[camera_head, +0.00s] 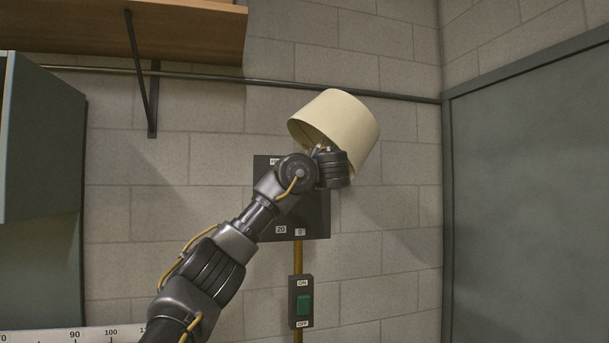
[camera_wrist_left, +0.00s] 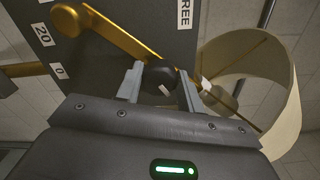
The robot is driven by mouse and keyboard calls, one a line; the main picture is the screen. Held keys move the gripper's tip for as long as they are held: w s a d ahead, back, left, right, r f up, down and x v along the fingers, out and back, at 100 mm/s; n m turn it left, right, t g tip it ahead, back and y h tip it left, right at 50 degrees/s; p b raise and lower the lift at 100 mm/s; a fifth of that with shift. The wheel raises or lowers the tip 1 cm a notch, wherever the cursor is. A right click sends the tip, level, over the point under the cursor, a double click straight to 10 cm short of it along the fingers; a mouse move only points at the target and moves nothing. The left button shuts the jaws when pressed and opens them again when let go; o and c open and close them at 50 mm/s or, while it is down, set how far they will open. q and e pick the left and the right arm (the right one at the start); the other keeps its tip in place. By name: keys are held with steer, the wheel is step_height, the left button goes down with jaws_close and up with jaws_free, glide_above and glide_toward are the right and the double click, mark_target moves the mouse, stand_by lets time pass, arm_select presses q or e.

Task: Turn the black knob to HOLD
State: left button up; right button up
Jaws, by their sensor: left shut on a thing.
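The black knob (camera_wrist_left: 158,76) sits between the two grey fingers of my left gripper (camera_wrist_left: 160,78) in the left wrist view, and the fingers are shut on it. A small white mark shows on the knob. A dark panel (camera_wrist_left: 100,60) behind it bears the labels 20, 0 and a partly cut-off one reading "REE". No HOLD label is visible. In the head view my left wrist covers the knob and much of the panel (camera_head: 318,222). My right gripper is in neither view.
A cream lampshade (camera_head: 352,122) stands right beside my left wrist. A brass arm (camera_wrist_left: 125,35) crosses the panel. A wooden shelf (camera_head: 190,30) is upper left and a dark cabinet (camera_head: 40,190) is at left.

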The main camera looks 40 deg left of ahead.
arm_select(q)
steer(key=shift+f, duration=0.1)
stand_by(0.4)
steer(key=o, duration=1)
steer(key=b+v, duration=0.6)
steer(key=v, duration=0.5)
steer(key=shift+w+b, duration=0.1)
steer(key=shift+b, duration=0.3)
